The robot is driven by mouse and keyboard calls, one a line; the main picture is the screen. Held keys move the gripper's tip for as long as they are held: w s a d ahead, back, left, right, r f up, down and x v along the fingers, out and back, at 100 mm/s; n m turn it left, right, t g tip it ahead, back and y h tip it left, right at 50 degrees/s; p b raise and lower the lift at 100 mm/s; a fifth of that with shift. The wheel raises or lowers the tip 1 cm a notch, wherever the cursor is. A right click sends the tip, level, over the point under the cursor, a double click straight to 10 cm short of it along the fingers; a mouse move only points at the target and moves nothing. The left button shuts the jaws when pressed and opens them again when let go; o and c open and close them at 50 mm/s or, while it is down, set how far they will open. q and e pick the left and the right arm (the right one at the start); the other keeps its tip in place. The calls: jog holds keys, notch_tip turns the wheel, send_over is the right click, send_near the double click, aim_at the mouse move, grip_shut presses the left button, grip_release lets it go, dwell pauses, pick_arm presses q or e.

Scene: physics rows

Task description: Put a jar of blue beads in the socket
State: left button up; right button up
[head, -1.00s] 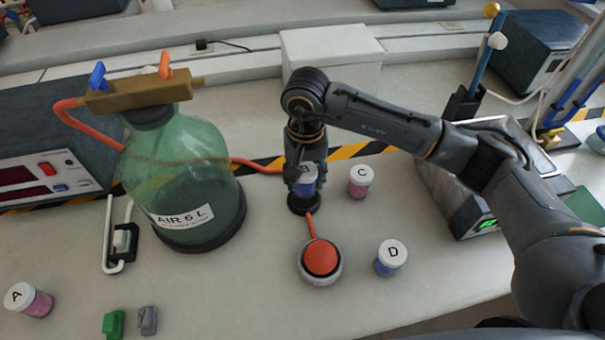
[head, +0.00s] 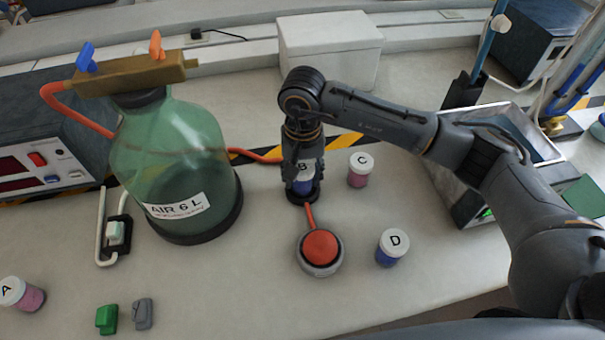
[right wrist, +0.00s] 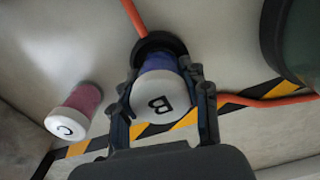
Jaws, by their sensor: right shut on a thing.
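My right gripper (head: 304,181) is shut on jar B (head: 303,186), which has a white lid and blue beads. In the right wrist view the fingers lie on both sides of jar B (right wrist: 160,93). The jar's base is at the black ring socket (right wrist: 152,44), which also shows in the head view (head: 304,200); I cannot tell whether it is fully seated. Jar D (head: 391,256), also blue, stands to the right. Pink jar C (head: 358,177) stands just behind on the right, and pink jar A (head: 33,298) at the far left. My left gripper is out of view.
A red button (head: 320,246) is in front of the socket, joined by an orange tube. A large green bottle (head: 176,140) stands left. Green (head: 106,319) and grey (head: 142,314) pieces lie at the front. A metal-topped device (head: 450,185) is right. Free bench lies around jar D.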

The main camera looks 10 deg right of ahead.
jog(key=shift+b, duration=0.8)
dwell(0.8)
jog(key=shift+f+b, duration=0.4)
jog(key=shift+b, duration=0.2)
dwell(0.5)
jog(key=o, duration=1.3)
